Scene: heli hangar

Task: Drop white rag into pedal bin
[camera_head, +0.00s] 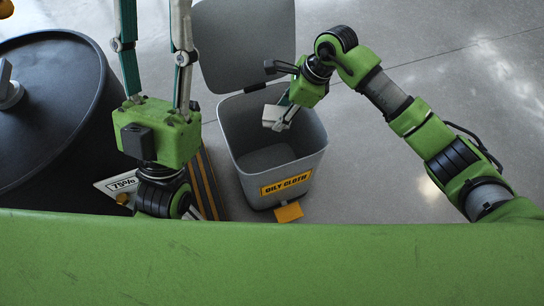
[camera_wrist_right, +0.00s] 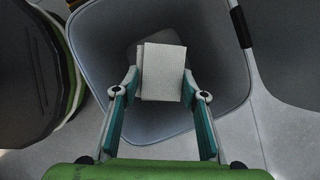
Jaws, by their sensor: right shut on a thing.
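The grey pedal bin (camera_head: 240,170) stands on the floor with its lid (camera_head: 245,40) raised at the back. It has a yellow "OILY CLOTH" label and an orange pedal (camera_head: 289,212) at the front. My right gripper (camera_head: 284,110) is over the open bin, pointing down, shut on the white rag (camera_head: 274,117). In the right wrist view the folded rag (camera_wrist_right: 163,72) sits between the fingertips, with the bin's interior (camera_wrist_right: 100,60) around and below it. My left gripper (camera_head: 154,45) is open and empty, left of the bin; its fingertips run out of the picture.
A large dark drum (camera_head: 50,100) with a round lid stands at the left. A striped black and orange item (camera_head: 207,185) and a sign marked 75% (camera_head: 120,185) lie between drum and bin. The floor (camera_head: 450,60) to the right is clear.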

